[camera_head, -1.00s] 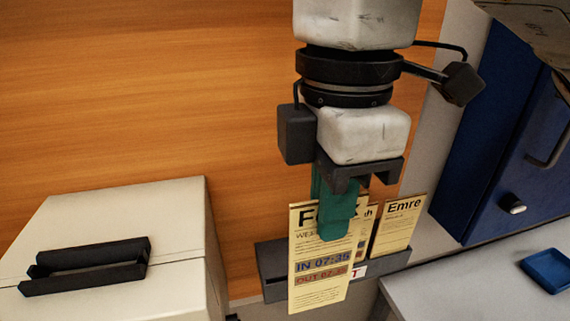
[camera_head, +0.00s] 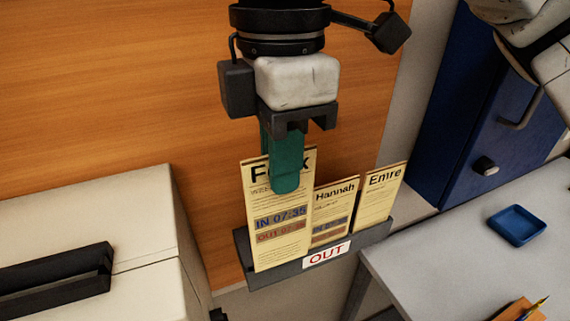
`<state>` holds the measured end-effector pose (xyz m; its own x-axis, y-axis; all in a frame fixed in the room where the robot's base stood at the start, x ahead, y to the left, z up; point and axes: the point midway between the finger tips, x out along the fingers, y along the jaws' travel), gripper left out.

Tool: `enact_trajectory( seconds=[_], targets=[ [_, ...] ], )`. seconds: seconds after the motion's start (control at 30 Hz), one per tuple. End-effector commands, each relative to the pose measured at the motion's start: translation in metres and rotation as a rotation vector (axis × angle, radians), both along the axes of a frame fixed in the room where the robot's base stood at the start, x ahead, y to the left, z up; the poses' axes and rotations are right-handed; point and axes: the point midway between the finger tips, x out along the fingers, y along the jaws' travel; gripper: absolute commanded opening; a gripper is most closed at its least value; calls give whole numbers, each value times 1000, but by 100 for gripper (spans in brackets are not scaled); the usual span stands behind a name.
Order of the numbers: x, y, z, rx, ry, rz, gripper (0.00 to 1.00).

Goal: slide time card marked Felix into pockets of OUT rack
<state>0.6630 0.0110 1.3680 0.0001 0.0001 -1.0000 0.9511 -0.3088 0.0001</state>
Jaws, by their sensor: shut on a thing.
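The Felix time card (camera_head: 279,220) is a tall cream card with printed IN 07:35 and OUT lines. My gripper (camera_head: 286,178) is shut on its upper part; a green finger covers part of the name. The card is upright, slightly tilted, at the left end of the OUT rack (camera_head: 285,272), a dark grey tray with a white OUT label (camera_head: 326,254). Its lower edge is at the rack's front; I cannot tell whether it is inside a pocket or in front of it. The Hannah card (camera_head: 331,214) and Emre card (camera_head: 380,197) stand in the rack to its right.
The rack is by an orange wood panel (camera_head: 120,80). A cream box with a black handle (camera_head: 150,215) stands left.

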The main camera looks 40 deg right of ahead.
Motion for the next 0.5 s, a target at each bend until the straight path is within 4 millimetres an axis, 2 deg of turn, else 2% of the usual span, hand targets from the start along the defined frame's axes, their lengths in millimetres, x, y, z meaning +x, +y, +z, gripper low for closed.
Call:
enact_trajectory(
  seconds=[0.5],
  targets=[
    [21,-7,-10,0,0,-1,0]
  ],
)
